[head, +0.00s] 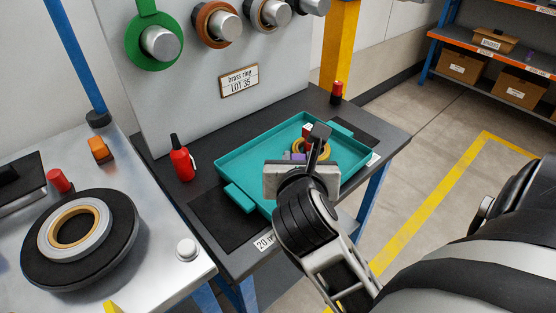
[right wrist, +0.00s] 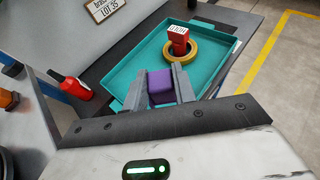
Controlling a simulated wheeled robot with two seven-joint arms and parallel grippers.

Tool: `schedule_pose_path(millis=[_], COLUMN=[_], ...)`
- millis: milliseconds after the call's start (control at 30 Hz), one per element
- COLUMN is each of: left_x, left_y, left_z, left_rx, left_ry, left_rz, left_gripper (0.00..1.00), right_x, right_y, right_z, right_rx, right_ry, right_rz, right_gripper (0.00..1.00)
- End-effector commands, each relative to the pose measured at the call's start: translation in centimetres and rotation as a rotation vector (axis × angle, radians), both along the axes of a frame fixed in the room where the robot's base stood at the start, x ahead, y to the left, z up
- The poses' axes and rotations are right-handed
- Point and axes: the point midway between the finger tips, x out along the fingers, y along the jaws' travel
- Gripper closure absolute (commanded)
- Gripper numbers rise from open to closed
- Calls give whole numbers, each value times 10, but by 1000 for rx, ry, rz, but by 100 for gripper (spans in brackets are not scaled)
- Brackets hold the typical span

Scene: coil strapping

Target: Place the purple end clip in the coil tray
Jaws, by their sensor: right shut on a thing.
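The purple end clip (right wrist: 161,86) is between the fingers of my right gripper (right wrist: 168,84), which is shut on it. In the head view only a small purple bit (head: 299,156) shows past my right gripper (head: 300,165). The teal coil tray (head: 235,163) lies on the dark table, and the clip is over it in both views. Whether the clip touches the tray floor cannot be told. A brass-coloured ring (right wrist: 209,51) lies in the tray with a red block (right wrist: 179,35) with a white label at it. My left gripper is not in view.
A red bottle (head: 181,158) stands left of the tray, and a small red-topped item (head: 337,92) stands behind it. A panel with pegs and rings (head: 209,95) rises at the back. A turntable (head: 113,225) with a ring is on the left bench.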

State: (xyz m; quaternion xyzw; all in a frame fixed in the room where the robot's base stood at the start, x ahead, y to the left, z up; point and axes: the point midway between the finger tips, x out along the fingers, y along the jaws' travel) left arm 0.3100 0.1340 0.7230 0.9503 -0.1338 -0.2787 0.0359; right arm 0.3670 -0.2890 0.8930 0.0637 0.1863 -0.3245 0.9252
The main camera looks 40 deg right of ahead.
Motion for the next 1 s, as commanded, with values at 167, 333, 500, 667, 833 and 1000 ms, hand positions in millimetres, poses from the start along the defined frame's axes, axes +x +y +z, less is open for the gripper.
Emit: schedule_pose_path(millis=[167, 333, 500, 667, 833, 1000], left_x=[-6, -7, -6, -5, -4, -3], left_y=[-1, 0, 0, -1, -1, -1], left_z=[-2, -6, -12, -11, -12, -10], left_rx=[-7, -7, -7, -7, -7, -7], left_ry=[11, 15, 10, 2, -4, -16], left_rz=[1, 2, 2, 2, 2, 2], left_gripper=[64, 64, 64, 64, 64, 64], right_x=[42, 81, 104, 116, 123, 122], right_y=[-13, -24, -31, -34, -36, -36], right_z=[-16, -39, -71, -85, -101, -122], right_rx=[-7, -4, -5, -3, -3, -4], right_ry=[-4, 0, -1, -3, 1, -1], right_rz=[1, 2, 3, 4, 5, 5], right_gripper=[95, 95, 95, 95, 95, 95])
